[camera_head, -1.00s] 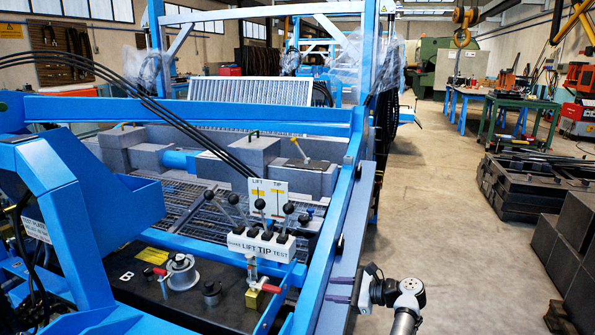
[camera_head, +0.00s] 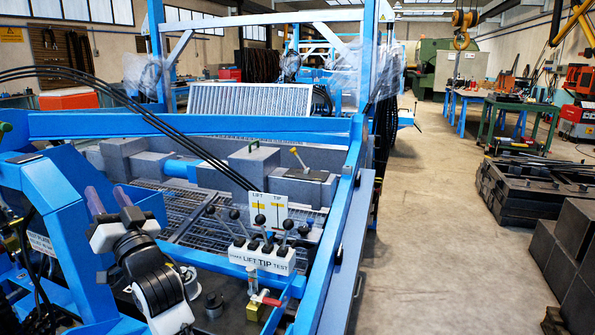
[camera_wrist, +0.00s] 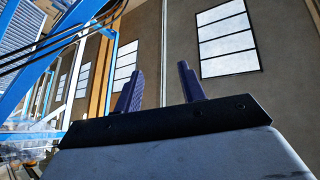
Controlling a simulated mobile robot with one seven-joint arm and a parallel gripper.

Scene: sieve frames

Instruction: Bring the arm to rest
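My gripper (camera_head: 109,198) is at the lower left of the head view, above the machine's dark control deck. Its two purple fingers point up and stand apart with nothing between them. My arm (camera_head: 158,285) rises to it from the bottom edge and hides part of the deck. In the wrist view my gripper (camera_wrist: 159,78) shows the same two fingers apart, with a wall and windows behind them. I see no contact between the fingers and anything.
The blue machine frame (camera_head: 200,126) surrounds the deck. A lever block labelled LIFT TIP TEST (camera_head: 262,258) stands right of my arm, with a red-handled valve (camera_head: 264,299) below it. Black hoses (camera_head: 170,107) arch behind. The floor aisle (camera_head: 430,200) at right is clear, beside dark stacked blocks (camera_head: 560,240).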

